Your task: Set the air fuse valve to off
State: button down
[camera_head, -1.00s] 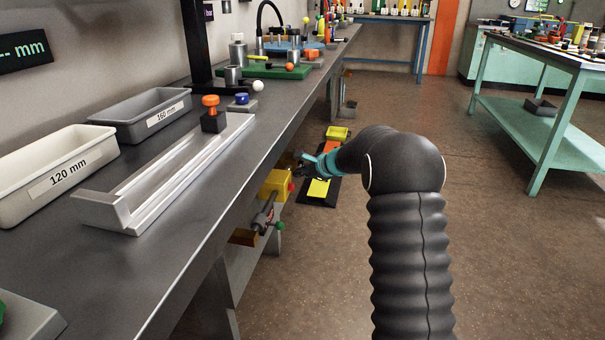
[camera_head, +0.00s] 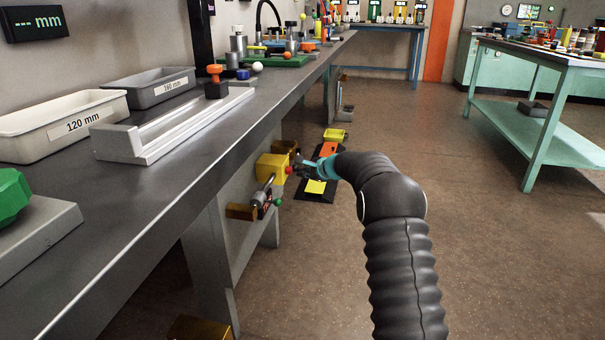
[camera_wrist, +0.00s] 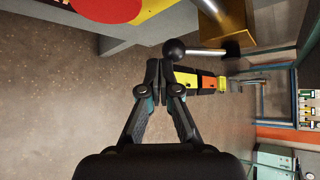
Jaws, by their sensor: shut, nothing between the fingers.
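My gripper (camera_head: 299,165) is shut and empty beside the yellow box under the bench edge. In the wrist view the closed fingertips (camera_wrist: 162,70) are just below a black ball knob (camera_wrist: 174,50). Any contact is unclear. The knob sits on the end of a metal lever (camera_wrist: 207,51) that runs toward a brass block (camera_wrist: 236,24). A brass block (camera_head: 286,146) also shows just beyond the yellow box in the head view. No label shows which valve is the air fuse valve.
The yellow box (camera_head: 271,167) carries a red button (camera_wrist: 106,8) close to my gripper. A nearer brass block (camera_head: 241,211) and a lever with a green knob (camera_head: 278,202) stick out beside it.

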jog(key=shift+w+a+f+b, duration=0.1)
jog(key=shift+w+f+b, duration=0.25)
jog(key=shift+f, duration=0.25)
jog(key=shift+w+a+f+b, duration=0.1)
jog(key=shift+w+f+b, duration=0.1)
jog(key=shift+w+f, duration=0.3)
jog(key=shift+f, duration=0.1)
jog(key=shift+r, duration=0.2)
dwell(0.4)
